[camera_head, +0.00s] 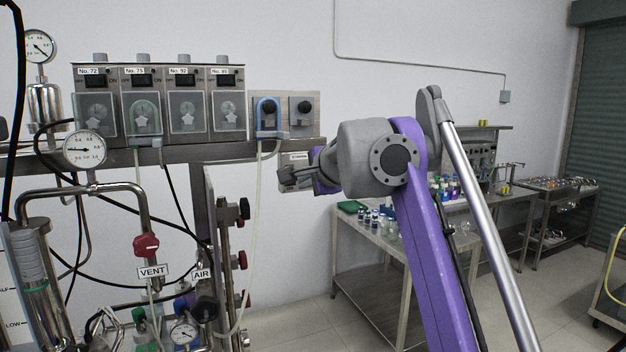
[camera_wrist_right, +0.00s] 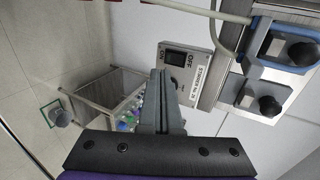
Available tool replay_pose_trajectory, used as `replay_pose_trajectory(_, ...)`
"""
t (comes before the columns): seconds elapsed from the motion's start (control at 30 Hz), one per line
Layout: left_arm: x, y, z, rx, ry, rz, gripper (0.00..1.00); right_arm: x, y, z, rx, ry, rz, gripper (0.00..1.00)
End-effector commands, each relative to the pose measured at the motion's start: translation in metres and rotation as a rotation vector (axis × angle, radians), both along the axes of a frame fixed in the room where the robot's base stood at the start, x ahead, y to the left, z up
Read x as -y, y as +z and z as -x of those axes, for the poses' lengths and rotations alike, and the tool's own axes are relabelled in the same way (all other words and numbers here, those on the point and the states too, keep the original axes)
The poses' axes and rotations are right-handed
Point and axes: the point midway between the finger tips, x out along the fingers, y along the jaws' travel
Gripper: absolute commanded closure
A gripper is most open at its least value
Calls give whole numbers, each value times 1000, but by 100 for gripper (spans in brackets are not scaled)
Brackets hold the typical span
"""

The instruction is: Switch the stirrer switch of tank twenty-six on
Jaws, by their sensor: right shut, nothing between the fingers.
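A small grey stirrer switch box (camera_wrist_right: 204,66) is fixed at the end of the rail in the right wrist view. It has a dark switch (camera_wrist_right: 174,57), OFF and ON lettering, and a white label that seems to end in 26. Which way the switch lies I cannot tell. In the head view the box (camera_head: 287,174) is partly covered by my right arm. My right gripper (camera_wrist_right: 162,76) is shut and empty, its fingertips close to the box's ON side; whether they touch I cannot tell. In the head view its fingers are mostly hidden. My left gripper is not in view.
Several other switch boxes (camera_head: 158,73) with clear covers stand at left, numbered differently. Two dark knobs on a plate (camera_head: 285,101), one in a blue bracket, sit beside the box. Hoses and gauges crowd the left. A steel table (camera_head: 372,240) with bottles stands behind my arm.

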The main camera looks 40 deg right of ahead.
Motion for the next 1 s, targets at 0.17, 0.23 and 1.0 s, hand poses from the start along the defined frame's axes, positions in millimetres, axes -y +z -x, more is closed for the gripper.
replay_pose_trajectory(0.17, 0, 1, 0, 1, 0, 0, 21, 10, -11, -33, 0, 1, 0, 100)
replay_pose_trajectory(0.23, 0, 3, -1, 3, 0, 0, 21, 13, -12, -42, 1, 1, 1, 100)
replay_pose_trajectory(1.0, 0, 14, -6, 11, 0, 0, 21, 20, -15, -64, 2, 1, -1, 100)
